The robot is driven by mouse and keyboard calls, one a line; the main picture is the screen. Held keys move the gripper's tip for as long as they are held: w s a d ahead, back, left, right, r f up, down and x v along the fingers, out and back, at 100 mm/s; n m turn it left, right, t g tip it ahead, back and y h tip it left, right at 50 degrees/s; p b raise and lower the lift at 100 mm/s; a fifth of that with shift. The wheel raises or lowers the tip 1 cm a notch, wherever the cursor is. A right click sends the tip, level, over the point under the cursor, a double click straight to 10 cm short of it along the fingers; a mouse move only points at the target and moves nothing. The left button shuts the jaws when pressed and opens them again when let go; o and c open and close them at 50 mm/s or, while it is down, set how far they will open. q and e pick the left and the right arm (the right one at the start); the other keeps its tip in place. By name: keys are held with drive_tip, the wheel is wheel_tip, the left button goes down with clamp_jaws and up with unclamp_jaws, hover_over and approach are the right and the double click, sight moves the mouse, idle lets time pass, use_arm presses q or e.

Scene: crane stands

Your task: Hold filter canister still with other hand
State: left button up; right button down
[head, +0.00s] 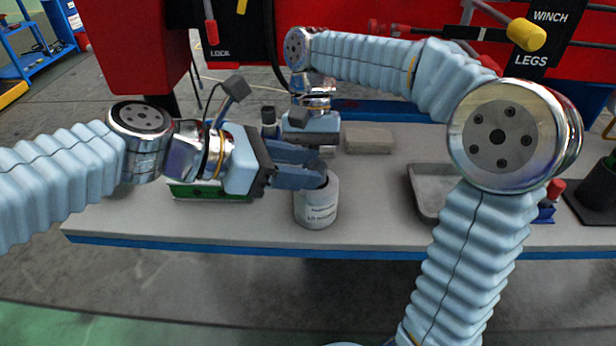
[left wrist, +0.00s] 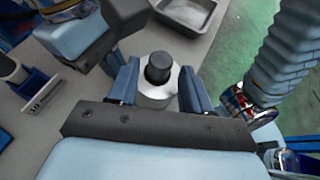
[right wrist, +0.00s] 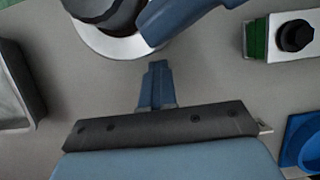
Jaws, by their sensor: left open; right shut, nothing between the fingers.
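The filter canister (head: 317,207) is a white labelled cylinder standing upright on the grey bench top. In the left wrist view its dark round top (left wrist: 158,68) sits between the fingers of my left gripper (left wrist: 158,88), which are open on either side of it. In the head view my left gripper (head: 322,176) reaches the canister's upper part from the left. My right gripper (right wrist: 155,68) is shut and empty, pointing down at the bench behind the canister. In the right wrist view the canister (right wrist: 105,42) is just ahead, partly cut off by the top edge.
A grey tray (head: 425,205) lies right of the canister. A grey-beige block (head: 368,139) lies behind. A green-and-white item with a black knob (right wrist: 284,38) is on the other side. The bench front edge (head: 390,254) is clear.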

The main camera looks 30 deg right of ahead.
use_arm(q)
drive_tip(key=shift+x, duration=1.15)
drive_tip(key=shift+c, duration=0.5)
